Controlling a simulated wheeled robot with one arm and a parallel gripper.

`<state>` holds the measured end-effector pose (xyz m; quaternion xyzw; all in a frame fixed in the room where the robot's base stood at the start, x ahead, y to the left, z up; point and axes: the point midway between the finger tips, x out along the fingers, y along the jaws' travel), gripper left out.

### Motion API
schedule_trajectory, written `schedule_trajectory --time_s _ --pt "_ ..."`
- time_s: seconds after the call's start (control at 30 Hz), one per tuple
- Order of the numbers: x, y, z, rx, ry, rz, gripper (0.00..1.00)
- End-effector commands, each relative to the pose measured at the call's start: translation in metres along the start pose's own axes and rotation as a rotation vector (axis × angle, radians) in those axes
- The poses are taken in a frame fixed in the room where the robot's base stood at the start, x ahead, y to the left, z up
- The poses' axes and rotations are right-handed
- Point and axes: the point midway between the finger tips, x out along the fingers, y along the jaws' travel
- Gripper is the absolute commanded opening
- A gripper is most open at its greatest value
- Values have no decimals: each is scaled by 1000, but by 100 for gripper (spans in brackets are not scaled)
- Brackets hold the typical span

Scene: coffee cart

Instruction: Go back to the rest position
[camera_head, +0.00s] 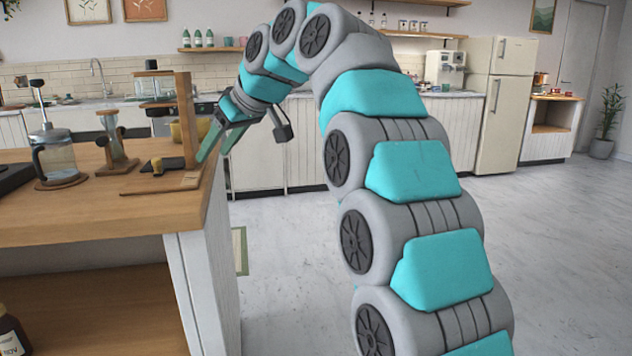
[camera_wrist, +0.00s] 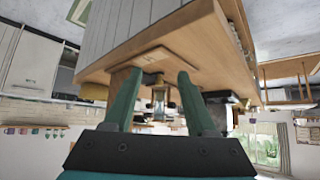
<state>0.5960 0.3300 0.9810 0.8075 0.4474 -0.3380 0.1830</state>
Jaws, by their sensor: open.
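My gripper (camera_head: 222,140) hangs at the right edge of the wooden coffee cart (camera_head: 100,215), with its green fingers pointing down. In the wrist view my gripper (camera_wrist: 155,103) shows its two fingers spread apart with nothing between them. The wrist view is upside down, and the cart's wooden top (camera_wrist: 205,50) lies just beyond the fingers. My arm arches up from the lower right and bends down to the cart. Whether a finger touches the cart edge cannot be told.
On the cart stand a glass press (camera_head: 56,158), a glass and wood dripper (camera_head: 113,140) and a wooden stand (camera_head: 187,120) close beside my gripper. A kitchen counter (camera_head: 290,135) and a fridge (camera_head: 500,100) are behind. The floor at right is clear.

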Motion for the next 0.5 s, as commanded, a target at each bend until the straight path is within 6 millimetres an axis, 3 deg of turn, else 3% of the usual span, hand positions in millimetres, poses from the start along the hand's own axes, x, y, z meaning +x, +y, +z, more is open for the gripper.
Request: schedule_trajectory --time_s 0.27,0.5 --pt "-2 6 29 72 -54 12 57" --pt "-8 12 69 164 -121 31 57"
